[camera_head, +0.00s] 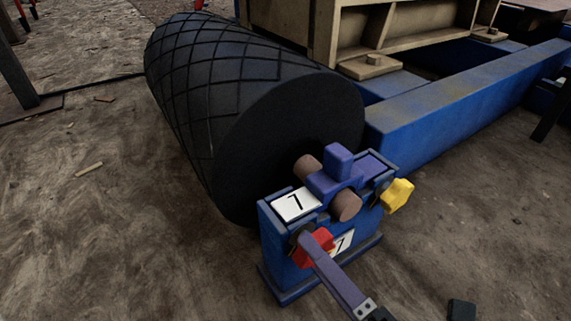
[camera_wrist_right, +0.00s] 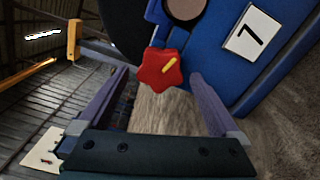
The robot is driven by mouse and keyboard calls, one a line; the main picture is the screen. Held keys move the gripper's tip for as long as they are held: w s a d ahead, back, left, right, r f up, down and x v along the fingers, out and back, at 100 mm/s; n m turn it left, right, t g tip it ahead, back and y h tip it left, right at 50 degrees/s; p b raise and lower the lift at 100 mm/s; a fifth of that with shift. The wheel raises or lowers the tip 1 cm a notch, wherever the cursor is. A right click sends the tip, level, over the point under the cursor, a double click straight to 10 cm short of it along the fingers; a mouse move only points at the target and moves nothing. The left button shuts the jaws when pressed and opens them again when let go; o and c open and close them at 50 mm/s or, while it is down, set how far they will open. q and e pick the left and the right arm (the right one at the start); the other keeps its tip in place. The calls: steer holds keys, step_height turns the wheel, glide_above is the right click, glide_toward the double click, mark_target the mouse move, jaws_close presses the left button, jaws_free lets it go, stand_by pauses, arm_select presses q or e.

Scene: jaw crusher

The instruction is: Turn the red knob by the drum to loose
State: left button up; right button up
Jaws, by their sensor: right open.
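The red knob (camera_head: 326,240) is on the near side of the blue bearing block (camera_head: 284,262) at the end of the black drum (camera_head: 290,135). In the head view a finger of my right gripper (camera_head: 318,244) covers part of it. In the right wrist view the red knob (camera_wrist_right: 152,72) is star-shaped, with a yellow mark slanting up to the right. My right gripper (camera_wrist_right: 159,76) is open, with one finger on each side of the knob and gaps visible. I cannot tell how deep the fingers reach. My left gripper is not in view.
A yellow knob (camera_head: 397,196) sits on the block's right side. White plates with a 7 (camera_head: 296,204) mark the block. A blue frame beam (camera_head: 465,102) runs behind it to the right. Bare dirt floor (camera_head: 110,225) lies to the left.

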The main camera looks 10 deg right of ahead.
steer(key=p+v, duration=0.1)
steer(key=v, duration=0.8)
steer(key=shift+s, duration=0.2)
steer(key=shift+d+r, duration=0.1)
steer(key=shift+r, duration=0.05)
